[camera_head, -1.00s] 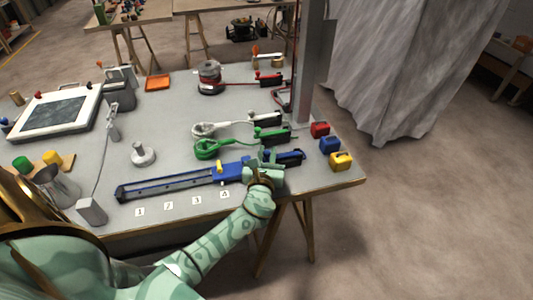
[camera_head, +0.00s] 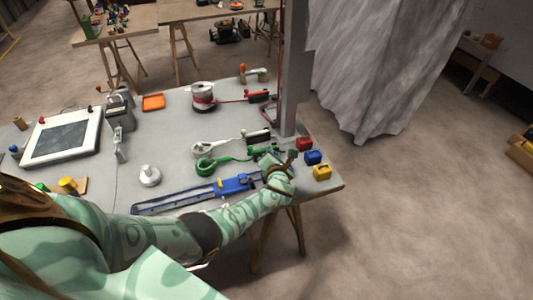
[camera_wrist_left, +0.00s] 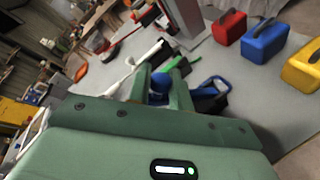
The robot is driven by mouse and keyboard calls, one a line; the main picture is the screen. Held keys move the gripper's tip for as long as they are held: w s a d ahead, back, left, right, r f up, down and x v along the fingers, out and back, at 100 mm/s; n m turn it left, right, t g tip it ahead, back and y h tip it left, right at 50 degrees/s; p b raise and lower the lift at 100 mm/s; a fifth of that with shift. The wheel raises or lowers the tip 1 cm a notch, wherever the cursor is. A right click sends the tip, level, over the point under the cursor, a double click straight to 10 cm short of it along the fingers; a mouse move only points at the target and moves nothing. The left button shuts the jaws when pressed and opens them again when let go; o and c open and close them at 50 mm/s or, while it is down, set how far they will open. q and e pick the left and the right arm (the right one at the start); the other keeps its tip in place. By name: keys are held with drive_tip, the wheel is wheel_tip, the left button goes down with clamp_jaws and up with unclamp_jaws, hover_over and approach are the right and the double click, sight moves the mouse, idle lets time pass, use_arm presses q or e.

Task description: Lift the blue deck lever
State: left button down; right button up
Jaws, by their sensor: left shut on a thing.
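The blue deck lever shows as a rounded blue knob (camera_wrist_left: 162,82) between the fingers of my left gripper (camera_wrist_left: 159,73) in the left wrist view. The gripper is shut on it. In the head view my left gripper (camera_head: 275,163) is over the right end of the blue rail unit (camera_head: 236,185) and hides most of the lever. A black body with blue parts (camera_wrist_left: 211,97) lies just right of the fingers in the wrist view. The lever's exact angle is hidden. My right gripper is not in view.
Green (camera_head: 218,163), white (camera_head: 212,145) and red-handled (camera_head: 256,96) fittings lie behind the blue unit. A grey post (camera_head: 293,80) rises behind.

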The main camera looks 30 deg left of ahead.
use_arm(q)
drive_tip(key=shift+w+d+r+m+g, duration=0.4)
drive_tip(key=shift+w+d+r+m, duration=0.1)
drive_tip(key=shift+w+m, duration=0.15)
drive_tip(key=shift+w+d+r+m+g+y, duration=0.1)
drive_tip(key=shift+w+d+m+g+y, duration=0.25)
drive_tip(key=shift+w+d+m, duration=0.3)
drive_tip(key=shift+w+d+r+b, duration=0.1)
drive_tip(key=shift+w+d+b, duration=0.2)
drive_tip(key=shift+w+b, duration=0.15)
drive_tip(key=shift+d, duration=0.15)
drive_tip(key=c, duration=1.6)
unclamp_jaws()
drive_tip(key=shift+w, duration=0.1)
drive_tip(key=p+v, duration=1.2)
drive_tip(key=v, duration=0.4)
drive_tip(key=shift+d, duration=0.2)
